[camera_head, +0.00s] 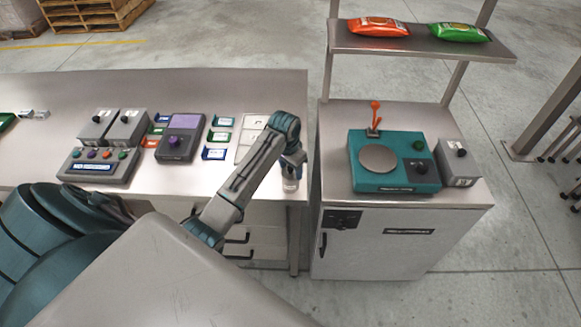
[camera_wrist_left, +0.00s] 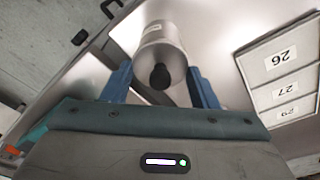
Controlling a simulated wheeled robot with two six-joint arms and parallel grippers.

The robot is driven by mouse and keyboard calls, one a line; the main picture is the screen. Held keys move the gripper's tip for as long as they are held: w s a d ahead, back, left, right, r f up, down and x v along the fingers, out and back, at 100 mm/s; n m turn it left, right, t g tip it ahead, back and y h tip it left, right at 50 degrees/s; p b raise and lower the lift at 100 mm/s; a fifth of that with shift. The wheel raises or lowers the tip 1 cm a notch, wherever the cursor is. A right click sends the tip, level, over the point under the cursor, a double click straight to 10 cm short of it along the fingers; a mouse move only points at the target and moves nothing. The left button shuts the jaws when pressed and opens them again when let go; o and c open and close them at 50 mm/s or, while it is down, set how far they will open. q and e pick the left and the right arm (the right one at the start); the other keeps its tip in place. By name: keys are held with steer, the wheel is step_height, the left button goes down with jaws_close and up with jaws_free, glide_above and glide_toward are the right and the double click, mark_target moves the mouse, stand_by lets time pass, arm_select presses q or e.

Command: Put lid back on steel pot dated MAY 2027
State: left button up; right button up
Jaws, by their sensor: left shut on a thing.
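My left gripper (camera_head: 291,172) is at the front right corner of the long steel bench, pointing down. In the left wrist view its two blue fingers (camera_wrist_left: 160,82) are shut on a round steel pot (camera_wrist_left: 162,28). A black knob (camera_wrist_left: 160,76) sits in the middle of the pot's near end, facing the camera. Below the gripper in the head view, a small part of the steel pot (camera_head: 290,185) shows. I cannot tell whether a separate lid is seated, and no date is readable. My right gripper is out of view.
A pale numbered mat (camera_head: 244,153) lies beside the gripper; the wrist view shows its number cards (camera_wrist_left: 281,57). A purple-topped device (camera_head: 180,137) and a button box (camera_head: 98,167) stand left. A teal weigher (camera_head: 395,178) stands on the separate right cabinet, across a gap.

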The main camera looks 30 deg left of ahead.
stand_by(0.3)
arm_select(q)
steer(key=o, duration=1)
steer(key=shift+o, duration=0.6)
steer(key=o, duration=0.4)
steer(key=shift+r, duration=3.5)
jaws_close()
